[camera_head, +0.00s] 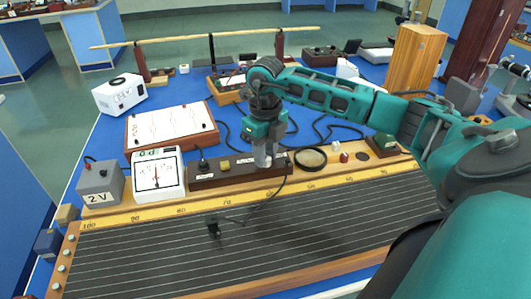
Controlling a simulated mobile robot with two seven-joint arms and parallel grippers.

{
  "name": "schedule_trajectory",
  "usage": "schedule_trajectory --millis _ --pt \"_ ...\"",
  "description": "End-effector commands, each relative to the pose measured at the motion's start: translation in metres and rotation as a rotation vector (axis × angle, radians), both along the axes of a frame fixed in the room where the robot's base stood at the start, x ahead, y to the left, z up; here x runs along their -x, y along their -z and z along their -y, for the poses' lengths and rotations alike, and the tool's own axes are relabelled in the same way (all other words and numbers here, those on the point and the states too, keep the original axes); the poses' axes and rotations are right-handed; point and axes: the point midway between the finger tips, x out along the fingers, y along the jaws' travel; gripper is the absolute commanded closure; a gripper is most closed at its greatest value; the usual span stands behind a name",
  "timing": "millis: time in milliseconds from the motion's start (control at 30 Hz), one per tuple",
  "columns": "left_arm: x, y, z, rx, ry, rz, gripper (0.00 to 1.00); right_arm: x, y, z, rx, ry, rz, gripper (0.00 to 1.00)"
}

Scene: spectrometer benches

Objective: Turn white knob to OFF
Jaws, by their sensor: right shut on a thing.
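My right gripper (262,161) comes in from the right and points down at the long dark wooden box (232,173) in the middle of the bench. Its fingers are shut on what seems to be the white knob on top of that box. The fingers hide almost all of the knob, so its setting cannot be read. My left gripper is not in view.
A white meter (158,181) and a grey 2V box (99,184) stand left of the dark box. In front lies the long wired board (150,245) with a small black slider (213,226). A black-rimmed round lens (310,158) and black cables lie to the right.

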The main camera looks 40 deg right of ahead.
Motion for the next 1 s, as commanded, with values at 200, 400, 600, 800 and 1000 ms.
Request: schedule_trajectory --millis 200,400,600,800,1000 --pt "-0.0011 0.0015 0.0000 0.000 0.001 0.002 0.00 -0.0004 -0.0008 0.0007 0.002 -0.090 0.002 1.00" --pt "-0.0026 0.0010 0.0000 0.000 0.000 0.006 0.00 -0.0005 -0.0011 0.0004 0.001 -0.129 0.003 1.00" --pt "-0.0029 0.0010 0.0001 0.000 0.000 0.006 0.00 -0.0006 -0.0013 0.0003 0.001 -0.136 0.003 1.00" --pt "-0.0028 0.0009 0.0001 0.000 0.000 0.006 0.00 -0.0007 -0.0014 0.0004 0.001 -0.135 0.004 1.00" --pt "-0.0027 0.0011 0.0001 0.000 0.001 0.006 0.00 -0.0006 -0.0011 0.0002 0.001 -0.135 0.003 0.56"
